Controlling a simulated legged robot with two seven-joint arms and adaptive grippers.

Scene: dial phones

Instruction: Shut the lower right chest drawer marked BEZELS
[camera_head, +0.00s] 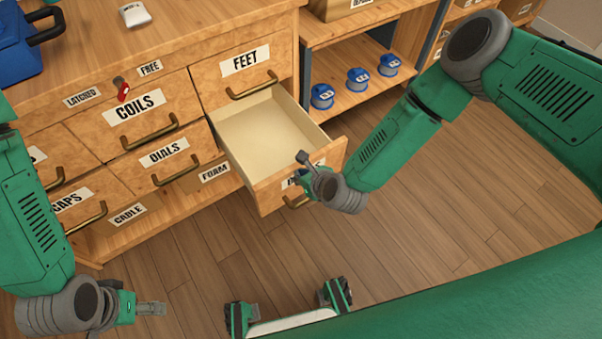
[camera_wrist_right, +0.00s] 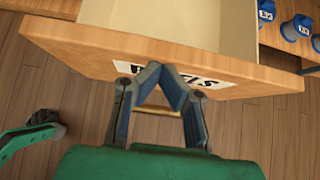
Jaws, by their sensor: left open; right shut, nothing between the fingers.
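The BEZELS drawer (camera_head: 255,137) at the lower right of the chest stands pulled out, and its inside looks empty. Its label (camera_wrist_right: 138,70) is partly hidden behind my right gripper in both views. My right gripper (camera_head: 303,158) is shut and empty at the drawer's front panel; it also shows in the right wrist view (camera_wrist_right: 153,68), its fingertips at the label. I cannot tell whether they touch the panel. The drawer's handle (camera_head: 297,201) is below the gripper. My left gripper (camera_head: 160,308) is open and empty over the floor at the lower left, away from the chest.
The FEET drawer (camera_head: 215,75) above is closed, as are the COILS (camera_head: 128,124) and DIALS (camera_head: 190,163) drawers. A red latch (camera_head: 122,90) sits above COILS. Blue spools (camera_head: 358,78) stand on a shelf to the right. The floor (camera_head: 440,210) before the drawer is clear.

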